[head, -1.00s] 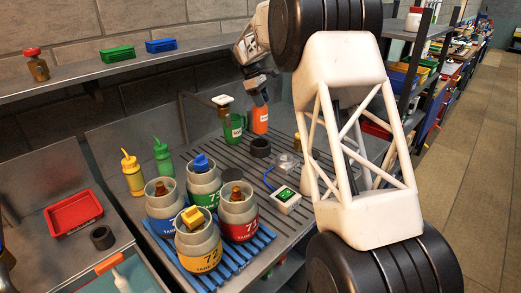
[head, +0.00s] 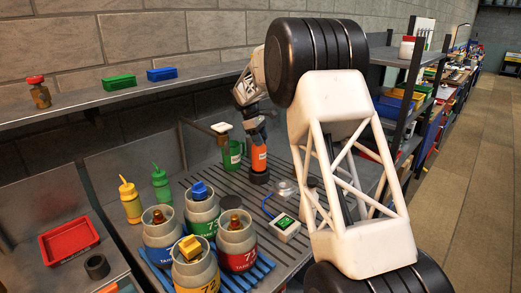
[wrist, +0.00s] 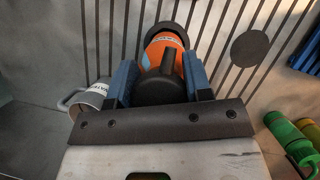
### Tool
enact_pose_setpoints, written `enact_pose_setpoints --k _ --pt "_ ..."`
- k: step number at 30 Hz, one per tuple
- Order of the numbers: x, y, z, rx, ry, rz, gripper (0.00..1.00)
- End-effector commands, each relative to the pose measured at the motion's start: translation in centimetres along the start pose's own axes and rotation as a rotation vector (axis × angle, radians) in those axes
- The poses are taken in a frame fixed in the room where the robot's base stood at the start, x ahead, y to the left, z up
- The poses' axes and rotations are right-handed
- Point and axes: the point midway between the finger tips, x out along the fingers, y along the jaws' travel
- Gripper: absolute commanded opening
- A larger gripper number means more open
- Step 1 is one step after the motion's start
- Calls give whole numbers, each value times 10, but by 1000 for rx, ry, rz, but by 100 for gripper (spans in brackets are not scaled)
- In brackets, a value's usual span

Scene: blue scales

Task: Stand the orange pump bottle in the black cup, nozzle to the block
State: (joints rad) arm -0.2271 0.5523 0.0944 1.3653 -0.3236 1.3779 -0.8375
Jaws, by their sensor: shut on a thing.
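The orange pump bottle (head: 259,157) stands about upright below my gripper (head: 256,133) in the head view. My gripper is shut around its black pump head (wrist: 160,85), between two blue fingers in the wrist view. The bottle's white label shows in both views. The black cup (head: 259,178) shows as a dark ring around the bottle's foot, and its rim also shows beyond the bottle in the wrist view (wrist: 178,29). I cannot tell whether the bottle rests on the cup's floor.
A green mug (head: 231,155) stands close left of the bottle. Several grey barrels stand on a blue rack (head: 262,270) in front. Slatted tabletop lies between.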

Motion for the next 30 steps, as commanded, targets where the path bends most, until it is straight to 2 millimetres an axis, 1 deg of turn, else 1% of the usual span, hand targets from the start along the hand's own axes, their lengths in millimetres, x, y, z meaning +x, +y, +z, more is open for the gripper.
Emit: enact_pose_setpoints --k 9,13,16,29,30 --pt "30 0 -12 -1 0 0 0" --pt "40 0 -16 0 0 0 0" --pt "43 0 -18 0 0 1 0" --pt "46 0 -19 0 0 1 0" --pt "47 0 -19 0 0 0 49"
